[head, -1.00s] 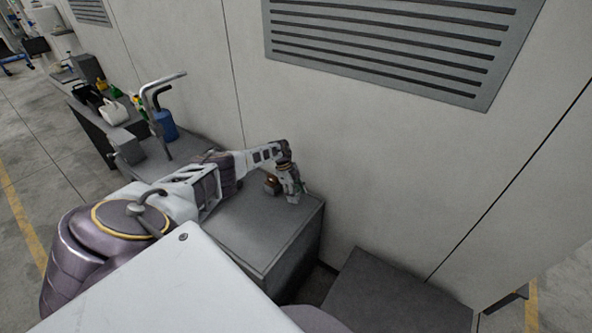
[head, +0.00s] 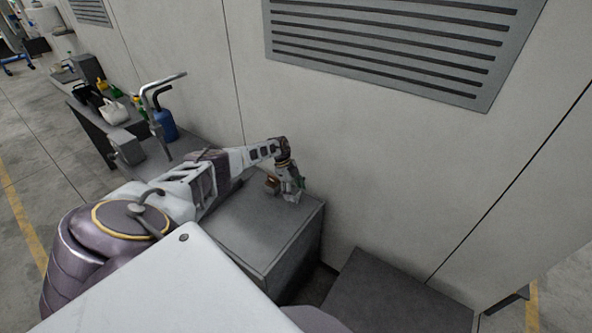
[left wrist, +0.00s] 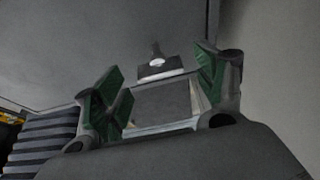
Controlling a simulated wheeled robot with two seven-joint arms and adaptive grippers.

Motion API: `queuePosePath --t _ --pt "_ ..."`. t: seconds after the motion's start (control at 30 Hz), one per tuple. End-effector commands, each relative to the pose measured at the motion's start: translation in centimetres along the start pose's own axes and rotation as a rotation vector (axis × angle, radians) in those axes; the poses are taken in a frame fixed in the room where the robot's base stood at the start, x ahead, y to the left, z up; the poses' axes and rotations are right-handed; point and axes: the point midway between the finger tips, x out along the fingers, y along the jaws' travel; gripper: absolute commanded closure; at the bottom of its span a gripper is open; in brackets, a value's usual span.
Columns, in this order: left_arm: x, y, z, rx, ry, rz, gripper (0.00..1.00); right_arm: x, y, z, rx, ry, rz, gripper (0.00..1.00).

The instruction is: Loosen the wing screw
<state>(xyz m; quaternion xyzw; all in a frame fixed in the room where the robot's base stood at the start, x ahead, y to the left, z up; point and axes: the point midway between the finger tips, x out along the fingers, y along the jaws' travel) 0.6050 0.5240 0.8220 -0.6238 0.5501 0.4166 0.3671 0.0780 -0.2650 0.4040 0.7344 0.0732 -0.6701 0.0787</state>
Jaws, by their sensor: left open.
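My left gripper (head: 293,190) is above the far right part of the grey worktop in the head view, close to the wall. A small brownish block (head: 271,184) stands just to its left, apart from the fingers as far as I can tell. In the left wrist view the gripper (left wrist: 160,83) is open, with green finger pads wide apart. Beyond them, between the tips, is a small dark fixture (left wrist: 159,67) with a bright round spot and a dark stem. It may carry the wing screw, but I cannot make out wings. Nothing is held. My right gripper is not in view.
The grey cabinet top (head: 262,228) is clear in front of the gripper. A pale wall (head: 400,170) rises close behind it. A bent grey pipe (head: 158,115), a blue canister (head: 165,125) and a white jug (head: 113,112) stand farther left.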

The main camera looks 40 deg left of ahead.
Motion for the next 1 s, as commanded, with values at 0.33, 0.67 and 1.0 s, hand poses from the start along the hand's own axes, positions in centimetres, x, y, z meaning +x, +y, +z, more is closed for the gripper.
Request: queuePosePath --t 0.33,0.67,1.0 --pt "-3.9 0.0 0.1 0.000 -0.001 0.000 0.29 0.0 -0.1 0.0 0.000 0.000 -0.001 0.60" --pt "-8.4 0.0 0.1 -0.001 -0.001 -0.001 0.29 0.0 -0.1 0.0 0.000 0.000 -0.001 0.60" --pt "-10.2 0.1 0.0 -0.001 -0.001 0.001 0.29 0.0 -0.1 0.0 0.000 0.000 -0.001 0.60"
